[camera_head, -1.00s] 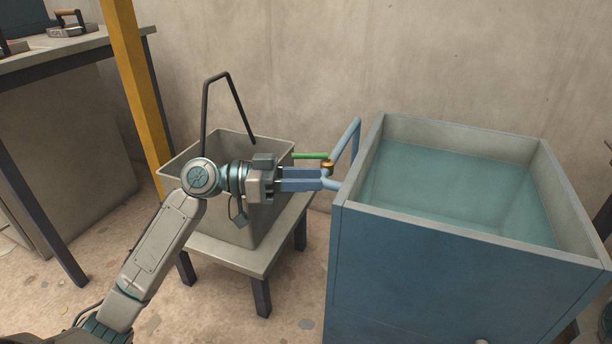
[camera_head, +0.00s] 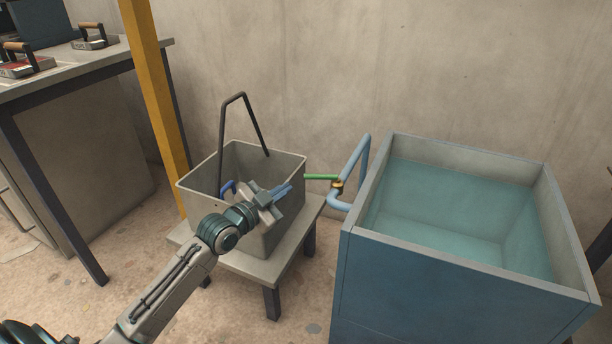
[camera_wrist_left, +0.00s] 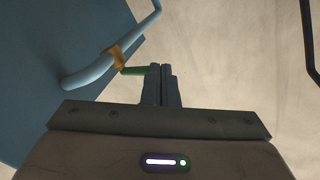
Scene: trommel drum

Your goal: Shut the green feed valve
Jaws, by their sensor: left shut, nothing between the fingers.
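The green valve lever (camera_head: 321,177) sticks out to the left from a brass valve body (camera_head: 338,184) on a light blue pipe (camera_head: 355,158) beside the blue tank. It lies across the line of the pipe. My left gripper (camera_head: 288,188) is shut and empty, left of the lever's free end, over the right rim of the grey bin. In the left wrist view the green lever (camera_wrist_left: 135,70) ends close beside my shut fingertips (camera_wrist_left: 161,68); I cannot tell whether they touch. The brass body (camera_wrist_left: 114,57) shows there too. My right gripper is out of view.
The grey bin (camera_head: 292,164) with a dark upright handle (camera_head: 257,128) stands on a low stool (camera_head: 292,262) under my left arm. The water-filled blue tank (camera_head: 440,275) is at the right. A yellow post (camera_head: 153,95) and a workbench (camera_head: 85,75) are at the left.

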